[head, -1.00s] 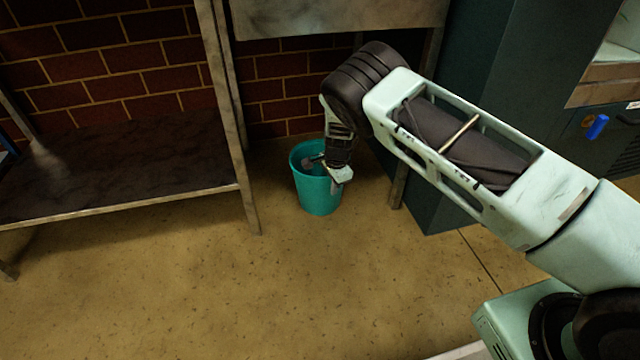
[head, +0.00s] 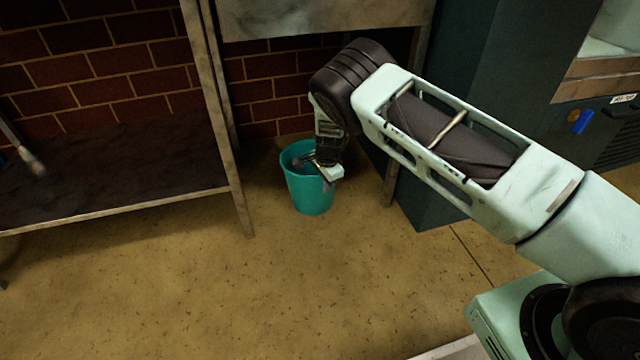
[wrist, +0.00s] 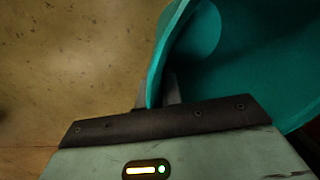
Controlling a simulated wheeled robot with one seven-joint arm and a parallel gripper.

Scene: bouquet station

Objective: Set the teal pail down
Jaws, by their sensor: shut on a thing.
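The teal pail (head: 308,195) is upright in the head view, low down between the metal legs under a worktable. In the wrist view the pail (wrist: 250,65) fills the upper right, and I look down into its open mouth. My gripper (head: 325,177) is at the right side of its rim, pointing down. In the wrist view my gripper (wrist: 157,95) is shut on the pail's wall, with one finger outside and one inside. Whether the pail's base touches the floor I cannot tell.
A low dark shelf (head: 120,180) with a metal leg (head: 238,195) stands to the left. A dark green cabinet (head: 460,130) stands close on the right. A brick wall (head: 275,95) is behind. The tan floor (head: 230,290) in front is clear.

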